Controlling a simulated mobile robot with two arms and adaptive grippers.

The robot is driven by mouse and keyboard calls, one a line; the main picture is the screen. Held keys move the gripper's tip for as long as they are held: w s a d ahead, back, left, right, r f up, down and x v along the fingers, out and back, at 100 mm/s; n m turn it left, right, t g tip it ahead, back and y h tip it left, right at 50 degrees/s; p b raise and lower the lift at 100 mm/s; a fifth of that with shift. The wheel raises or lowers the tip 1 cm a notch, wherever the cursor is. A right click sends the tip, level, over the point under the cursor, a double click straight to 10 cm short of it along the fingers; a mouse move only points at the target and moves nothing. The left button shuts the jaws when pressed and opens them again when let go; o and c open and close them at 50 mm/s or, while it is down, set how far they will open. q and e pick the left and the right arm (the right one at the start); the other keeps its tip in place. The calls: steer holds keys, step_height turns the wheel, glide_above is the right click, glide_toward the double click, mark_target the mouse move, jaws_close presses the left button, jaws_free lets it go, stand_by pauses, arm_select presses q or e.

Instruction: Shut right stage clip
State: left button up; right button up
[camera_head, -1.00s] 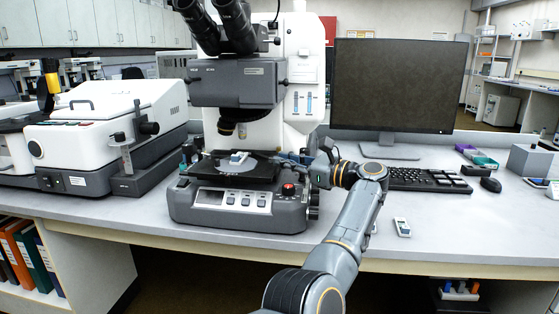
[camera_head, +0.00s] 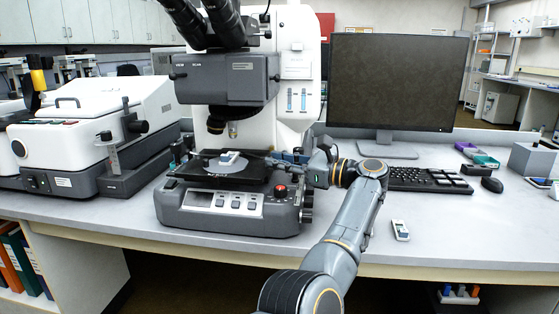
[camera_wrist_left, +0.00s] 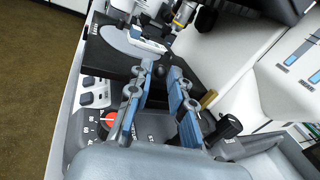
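The microscope (camera_head: 226,80) stands left of centre, with its dark stage (camera_head: 187,172) above a grey base. A pale disc (camera_head: 214,167) with a small white and blue piece (camera_head: 233,157) lies on the stage; the piece also shows in the wrist view (camera_wrist_left: 150,41). My left gripper (camera_head: 280,160) reaches the stage's right side from the right. In the wrist view its two blue-padded fingers (camera_wrist_left: 162,76) are apart, with nothing clearly held between them. Their tips are close to the stage's edge. I cannot clearly make out the right stage clip among the dark parts there. My right gripper is not in view.
A red knob (camera_head: 281,190) sits on the base just below the gripper. The microscope's white column rises close behind. A monitor (camera_head: 396,85), keyboard (camera_head: 430,180) and small white device (camera_head: 401,230) are to the right. A white instrument (camera_head: 70,135) stands to the left.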

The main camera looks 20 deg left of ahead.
arm_select(q)
steer(key=shift+o, duration=0.7)
steer(key=shift+r, duration=0.1)
step_height(320, 180, up, 10)
